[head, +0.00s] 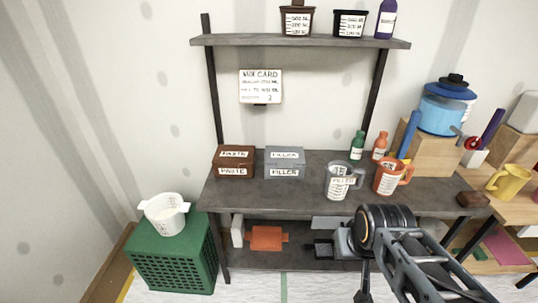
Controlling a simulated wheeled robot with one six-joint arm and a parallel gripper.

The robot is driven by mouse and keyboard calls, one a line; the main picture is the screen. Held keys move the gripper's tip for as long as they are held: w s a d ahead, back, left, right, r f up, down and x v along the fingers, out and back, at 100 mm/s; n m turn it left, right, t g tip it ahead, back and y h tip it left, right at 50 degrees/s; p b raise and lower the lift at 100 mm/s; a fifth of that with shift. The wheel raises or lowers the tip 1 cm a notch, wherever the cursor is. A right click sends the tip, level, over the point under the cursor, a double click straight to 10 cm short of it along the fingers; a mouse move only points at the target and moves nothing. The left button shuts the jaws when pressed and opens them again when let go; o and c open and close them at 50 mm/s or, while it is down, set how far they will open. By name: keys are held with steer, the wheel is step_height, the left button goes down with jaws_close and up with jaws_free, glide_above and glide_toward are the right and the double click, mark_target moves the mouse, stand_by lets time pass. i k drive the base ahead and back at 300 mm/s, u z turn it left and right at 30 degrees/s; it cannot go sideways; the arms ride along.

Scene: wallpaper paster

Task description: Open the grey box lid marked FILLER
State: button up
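The grey box (284,172) marked FILLER stands on the dark workbench, left of its middle. Its lid (284,156), also labelled FILLER, appears closed. A brown box (233,171) marked PASTE stands just left of it. My gripper (362,285) hangs in front of the bench at the lower right, below the bench top and apart from the grey box. My arm hides part of it, and its finger gap is not clear.
A clear measuring jug (341,187) and an orange jug (388,180) stand right of the grey box. Green and orange bottles are behind them. An upper shelf (330,42) spans above. A green crate (172,262) stands left of the bench (262,199). The bench front before the boxes is clear.

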mark_target(285, 157)
steer(key=z, duration=0.15)
steer(key=k, duration=0.4)
steer(key=u, duration=1.2)
steer(key=i, duration=0.75)
steer(key=z, duration=0.2)
